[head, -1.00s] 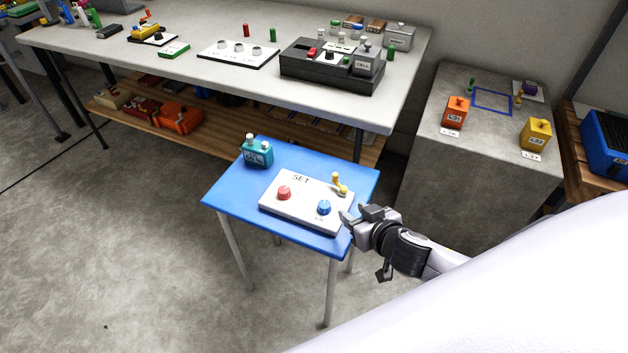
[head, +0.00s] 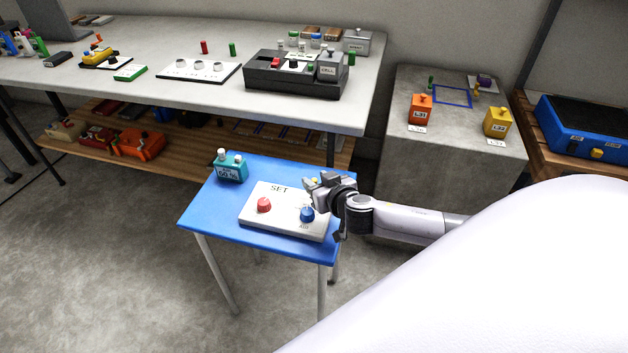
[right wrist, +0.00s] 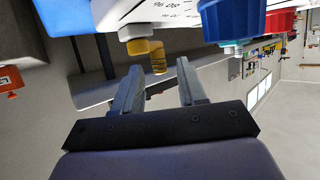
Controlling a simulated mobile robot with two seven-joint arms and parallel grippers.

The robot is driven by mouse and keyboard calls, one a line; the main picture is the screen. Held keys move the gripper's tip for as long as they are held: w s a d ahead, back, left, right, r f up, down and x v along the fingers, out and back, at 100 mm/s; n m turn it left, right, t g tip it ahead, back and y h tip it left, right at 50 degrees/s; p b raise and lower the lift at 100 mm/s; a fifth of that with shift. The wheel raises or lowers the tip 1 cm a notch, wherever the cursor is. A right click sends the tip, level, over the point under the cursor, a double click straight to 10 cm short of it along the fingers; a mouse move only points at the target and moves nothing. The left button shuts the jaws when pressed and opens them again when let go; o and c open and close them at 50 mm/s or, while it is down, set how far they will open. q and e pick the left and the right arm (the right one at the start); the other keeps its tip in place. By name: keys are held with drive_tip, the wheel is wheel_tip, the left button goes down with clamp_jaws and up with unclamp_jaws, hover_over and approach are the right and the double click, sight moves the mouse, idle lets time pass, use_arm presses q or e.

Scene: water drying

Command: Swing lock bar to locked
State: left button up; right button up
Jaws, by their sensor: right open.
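A white panel marked SET (head: 285,222) lies on a small blue table (head: 210,207). It carries a red knob (head: 264,205), a blue knob (head: 307,215) and a yellow lever, which I take to be the lock bar (head: 315,181). My right gripper (head: 310,190) is at the panel's right side and hides most of the lever in the head view. In the right wrist view the yellow bar (right wrist: 141,46) lies just beyond the open fingers (right wrist: 159,70), near the gap between them; contact cannot be told. The blue knob (right wrist: 230,20) is to its right. My left gripper is out of view.
A teal block (head: 231,170) stands at the blue table's back left. A long grey workbench (head: 200,95) with devices is behind. A concrete block (head: 450,150) with an orange box (head: 420,108) and a yellow box (head: 497,121) stands to the right.

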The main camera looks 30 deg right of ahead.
drive_tip(key=shift+x, duration=0.95)
clamp_jaws()
drive_tip(key=shift+s+a+f+n+y, duration=0.1)
drive_tip(key=shift+f+n+y, duration=0.05)
drive_tip(key=shift+n+y, duration=0.45)
drive_tip(key=shift+a+n+y, duration=0.1)
drive_tip(key=shift+n+y, duration=0.2)
drive_tip(key=n+y, duration=0.1)
drive_tip(key=y+p, duration=0.1)
drive_tip(key=n+y, duration=0.1)
drive_tip(key=shift+s+a+r+n+p, duration=0.15)
drive_tip(key=shift+a+r+n+p, duration=0.1)
drive_tip(key=shift+a+n+p, duration=0.05)
drive_tip(key=shift+s+a+f+n+g+y+p, duration=0.1)
drive_tip(key=shift+a+n+g+y+p, duration=0.1)
drive_tip(key=shift+n+g+y+p, duration=0.3)
